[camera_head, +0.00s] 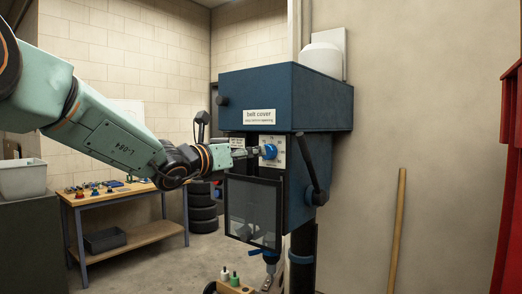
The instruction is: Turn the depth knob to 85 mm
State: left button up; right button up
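The scale's marks are too small to read. My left gripper (256,153) reaches in from the left, with its fingertips at the knob's left side. I cannot tell whether the fingers touch the knob or how far apart they are. My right gripper is not in view.
A clear guard (252,210) hangs below the knob, and a dark lever (311,170) stands to its right. A workbench (125,190) with small parts is at the left, near stacked tyres (203,210). A wooden pole (397,230) leans on the right wall.

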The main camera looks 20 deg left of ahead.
aim_at(267, 151)
pick_arm(q)
jog(key=p+x, duration=0.1)
jog(key=x, duration=0.5)
jog(key=shift+s+d+p, duration=0.1)
jog(key=shift+d+p, duration=0.1)
jog(key=shift+p, duration=0.2)
jog(key=shift+a, duration=0.25)
jog(key=shift+w+d+f, duration=0.2)
jog(key=shift+w, duration=0.05)
jog(key=shift+c, duration=1.4)
jog(key=c, duration=0.3)
jog(key=shift+s+r, duration=0.1)
jog(key=shift+s, duration=0.05)
jog(key=c, duration=0.6)
